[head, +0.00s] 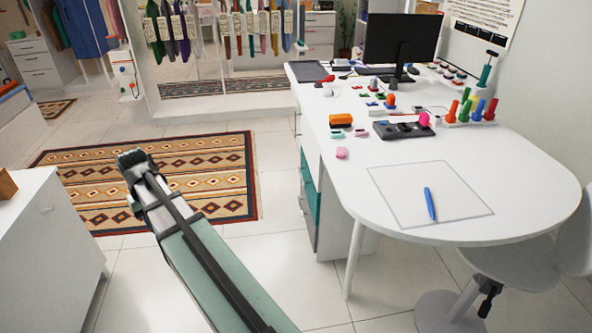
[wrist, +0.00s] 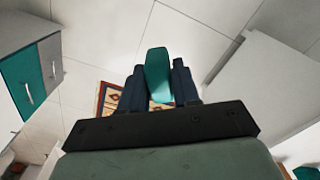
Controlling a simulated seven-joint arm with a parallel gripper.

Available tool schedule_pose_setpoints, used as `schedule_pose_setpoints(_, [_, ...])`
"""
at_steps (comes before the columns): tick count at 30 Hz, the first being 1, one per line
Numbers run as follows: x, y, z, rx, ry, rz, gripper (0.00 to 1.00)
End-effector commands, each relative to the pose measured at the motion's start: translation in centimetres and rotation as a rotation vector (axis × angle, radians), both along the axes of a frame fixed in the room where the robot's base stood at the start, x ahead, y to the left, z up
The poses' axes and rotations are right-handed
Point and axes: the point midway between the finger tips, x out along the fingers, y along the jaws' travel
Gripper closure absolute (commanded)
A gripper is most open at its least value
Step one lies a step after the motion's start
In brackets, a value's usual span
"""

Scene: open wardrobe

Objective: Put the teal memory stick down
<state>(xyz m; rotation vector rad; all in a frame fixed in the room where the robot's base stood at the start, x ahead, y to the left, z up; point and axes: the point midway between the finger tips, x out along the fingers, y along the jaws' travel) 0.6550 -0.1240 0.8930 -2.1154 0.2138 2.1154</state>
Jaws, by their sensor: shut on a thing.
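The teal memory stick (wrist: 158,72) is in the wrist view, upright in the picture between the two dark fingers of my gripper (wrist: 158,88). The fingers are shut on its sides, and its far end sticks out a little past them. In the head view my gripper (head: 131,158) is at the left, in the air over the floor and rug, well left of the white desk (head: 510,155). The stick cannot be made out there.
A white cabinet (head: 45,230) stands left. The desk's front left is mostly clear.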

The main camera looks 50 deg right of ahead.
Motion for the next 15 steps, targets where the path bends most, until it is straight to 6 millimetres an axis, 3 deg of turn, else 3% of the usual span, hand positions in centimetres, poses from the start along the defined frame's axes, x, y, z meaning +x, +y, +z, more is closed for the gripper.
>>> schedule_pose_setpoints(3, [-0.8,-3.6,0.4,0.000,0.000,-0.060,1.00])
schedule_pose_setpoints(15, [-4.4,-14.5,1.7,0.000,0.000,-0.244,1.00])
